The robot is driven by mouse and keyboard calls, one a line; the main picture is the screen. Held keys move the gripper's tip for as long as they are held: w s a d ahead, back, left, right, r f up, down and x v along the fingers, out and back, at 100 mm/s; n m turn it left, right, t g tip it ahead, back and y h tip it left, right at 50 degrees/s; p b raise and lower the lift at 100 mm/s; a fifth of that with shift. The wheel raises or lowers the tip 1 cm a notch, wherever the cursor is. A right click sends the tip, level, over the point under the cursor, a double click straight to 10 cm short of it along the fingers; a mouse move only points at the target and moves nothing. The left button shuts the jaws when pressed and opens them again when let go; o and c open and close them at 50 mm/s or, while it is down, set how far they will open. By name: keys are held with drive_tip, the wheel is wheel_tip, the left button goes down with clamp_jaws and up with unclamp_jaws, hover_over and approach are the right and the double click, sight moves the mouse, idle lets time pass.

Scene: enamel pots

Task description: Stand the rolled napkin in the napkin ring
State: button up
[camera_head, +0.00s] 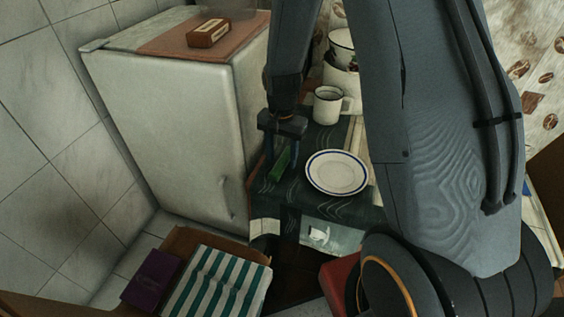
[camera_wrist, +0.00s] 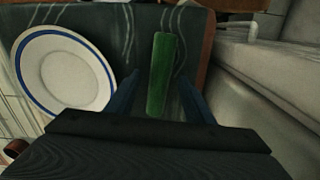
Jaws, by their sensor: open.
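The rolled napkin (camera_head: 279,165) is a green roll on the dark patterned cloth, left of the plate. In the wrist view the napkin (camera_wrist: 161,72) lies lengthwise between the two fingers. My gripper (camera_head: 280,150) is open and reaches down over the napkin, with a finger on each side in the wrist view (camera_wrist: 165,95). I see a gap between napkin and fingers. Whether the napkin touches the cloth all along is hard to tell. I cannot make out a napkin ring for sure in either view.
A white plate with a blue rim (camera_head: 337,172) lies right of the napkin. A white mug (camera_head: 328,105) and stacked enamel pots (camera_head: 342,80) stand behind it. A fridge (camera_head: 170,110) rises close on the left. A striped cloth (camera_head: 215,285) lies on a chair in front.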

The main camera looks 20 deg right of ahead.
drive_tip(key=shift+f, duration=0.5)
drive_tip(key=c, duration=1.1)
drive_tip(key=shift+r, duration=0.1)
